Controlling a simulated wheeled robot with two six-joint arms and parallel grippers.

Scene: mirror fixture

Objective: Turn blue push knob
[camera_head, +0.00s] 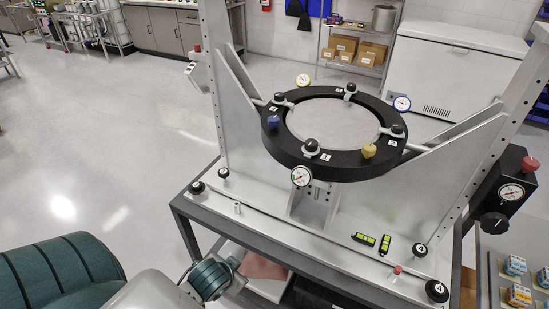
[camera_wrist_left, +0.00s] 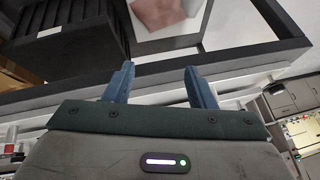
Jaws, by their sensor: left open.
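The blue push knob (camera_head: 273,122) sits on the left side of the black ring (camera_head: 345,167) of the mirror fixture. A yellow knob (camera_head: 368,150) sits on the ring's front right. My left gripper is low at the front, by the near edge of the fixture's bench, well below and left of the blue knob. In the left wrist view its two blue fingers (camera_wrist_left: 158,72) are apart with nothing between them. The blue knob does not show in the left wrist view. My right gripper is not in view.
Upright metal plates (camera_head: 222,90) flank the ring. Dial gauges (camera_head: 301,176) and black clamp knobs stand around it. Small green levels (camera_head: 385,244) lie on the bench. A control box with a red button (camera_head: 530,163) is at right. The floor at left is clear.

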